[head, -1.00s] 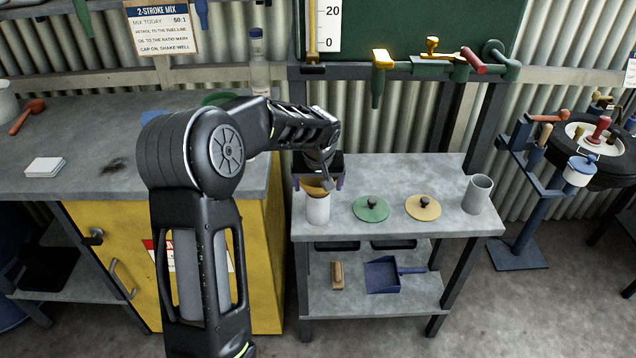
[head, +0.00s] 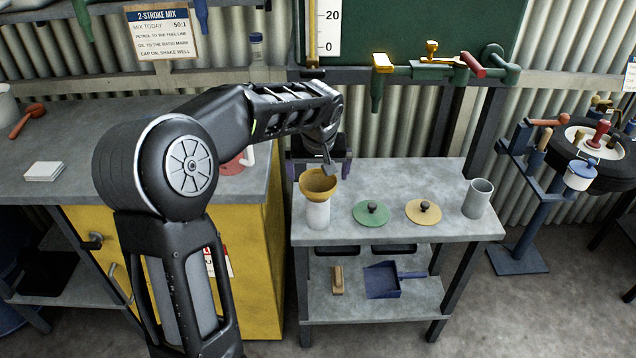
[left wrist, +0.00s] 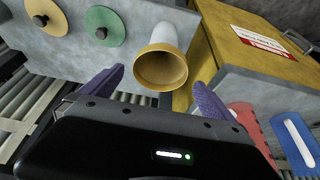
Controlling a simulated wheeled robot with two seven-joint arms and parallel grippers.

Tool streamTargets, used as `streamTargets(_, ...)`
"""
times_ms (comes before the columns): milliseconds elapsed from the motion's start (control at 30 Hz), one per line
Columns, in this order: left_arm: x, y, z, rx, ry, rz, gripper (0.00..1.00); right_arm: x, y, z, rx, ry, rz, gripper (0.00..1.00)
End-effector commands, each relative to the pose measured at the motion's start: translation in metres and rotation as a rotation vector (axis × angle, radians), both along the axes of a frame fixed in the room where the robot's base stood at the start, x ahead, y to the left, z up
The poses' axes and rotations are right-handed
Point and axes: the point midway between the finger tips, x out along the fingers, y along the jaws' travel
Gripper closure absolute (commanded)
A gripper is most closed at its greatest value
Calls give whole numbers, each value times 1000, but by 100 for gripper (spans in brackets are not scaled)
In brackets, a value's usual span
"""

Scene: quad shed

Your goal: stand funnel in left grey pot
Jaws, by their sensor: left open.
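The ochre funnel (head: 318,183) stands wide mouth up in the left pot (head: 317,215), a pale grey, nearly white cylinder at the left of the metal bench. It looks upright, and its spout is hidden inside the pot. My left gripper (head: 319,167) is just behind and above the funnel, apart from it and empty. In the left wrist view the purple fingers (left wrist: 158,80) are spread wide, with the funnel (left wrist: 161,69) and the left pot (left wrist: 176,28) beyond their tips. My right gripper is not in view.
On the bench (head: 420,170) lie a green lid (head: 371,216) and a yellow lid (head: 424,213), each with a dark knob. A second grey pot (head: 478,199) stands at the right end. A yellow cabinet (head: 265,270) adjoins on the left. The back of the bench is clear.

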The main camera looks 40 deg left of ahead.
Motion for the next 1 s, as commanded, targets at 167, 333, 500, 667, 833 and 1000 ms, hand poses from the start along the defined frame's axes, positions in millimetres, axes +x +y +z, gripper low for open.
streamTargets(167, -9, -8, 29, -1, -3, -1, 0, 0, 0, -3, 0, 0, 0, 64)
streamTargets(333, -13, -10, 40, -1, -1, 1, 0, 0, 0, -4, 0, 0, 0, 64)
streamTargets(500, -14, -10, 40, -2, 0, 1, 0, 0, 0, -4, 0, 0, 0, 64)
streamTargets(667, -13, -10, 40, -2, 0, 1, 0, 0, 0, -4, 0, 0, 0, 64)
streamTargets(833, -13, -10, 40, -2, 0, 1, 0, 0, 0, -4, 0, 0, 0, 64)
streamTargets(1000, -13, -10, 40, -1, 1, 1, 0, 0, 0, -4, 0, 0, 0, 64)
